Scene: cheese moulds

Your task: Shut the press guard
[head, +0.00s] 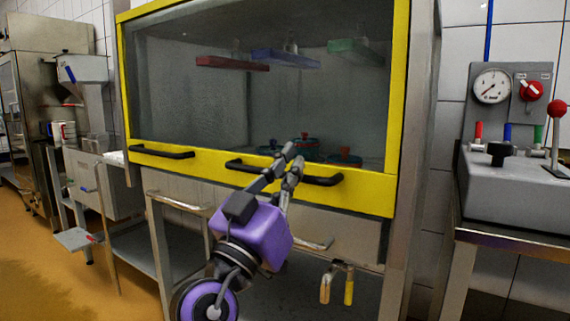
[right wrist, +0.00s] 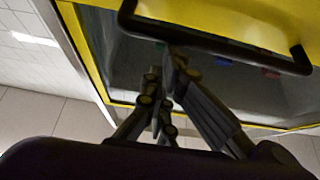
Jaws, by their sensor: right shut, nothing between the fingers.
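The press guard (head: 372,193) is a clear pane in a yellow frame on the front of the press. Its frame also shows in the right wrist view (right wrist: 245,22). In the head view the pane hangs in front of the press interior; I cannot tell whether it is fully seated. A black bar handle (head: 325,181) is on its lower rail, also in the right wrist view (right wrist: 215,44). My right gripper (head: 292,158) is shut and empty, its fingertips in front of the lower rail by this handle. Contact with the handle is unclear. My left gripper is not in view.
A second black handle (head: 162,152) is on the rail's left. Red, blue and green plates (head: 285,57) hang behind the pane. A control console (head: 510,190) with gauge and red-knobbed lever stands right. Yellow-handled tools (head: 348,290) hang below. Open floor (head: 45,270) lies left.

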